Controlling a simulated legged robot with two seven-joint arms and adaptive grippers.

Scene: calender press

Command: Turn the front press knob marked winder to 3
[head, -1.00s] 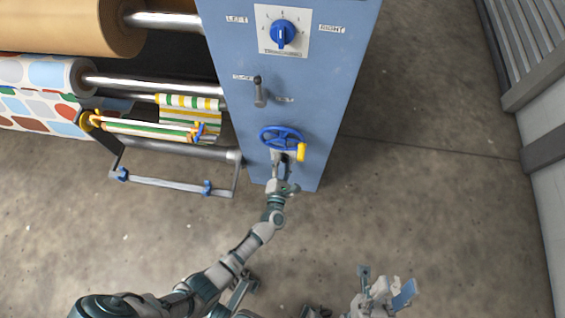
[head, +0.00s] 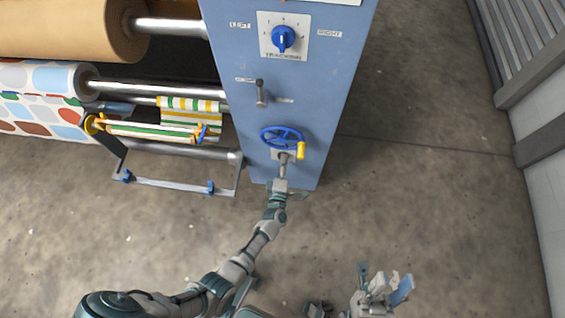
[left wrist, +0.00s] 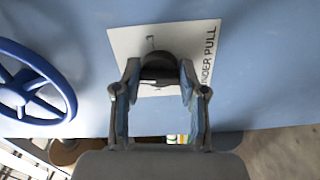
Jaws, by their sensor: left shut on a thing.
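The winder knob (left wrist: 158,66) is dark and rounded, on a white plate (left wrist: 125,42) whose visible print includes "NDER PULL". In the left wrist view my left gripper (left wrist: 159,78) has a finger on each side of the knob and is shut on it. The fingers hide the sides of the knob and part of the plate's scale, so I cannot read its setting. In the head view my left gripper (head: 284,165) reaches the low front of the blue press panel (head: 240,125), just below the handwheel. My right gripper (head: 385,280) is open and empty over the floor.
A blue handwheel (head: 282,137) with a yellow handle (head: 301,150) sits close above the knob. Higher up are a grey lever (head: 261,92) and a blue tracking knob (head: 283,39). Rolls and a bar frame (head: 170,185) lie left. The floor on the right is clear.

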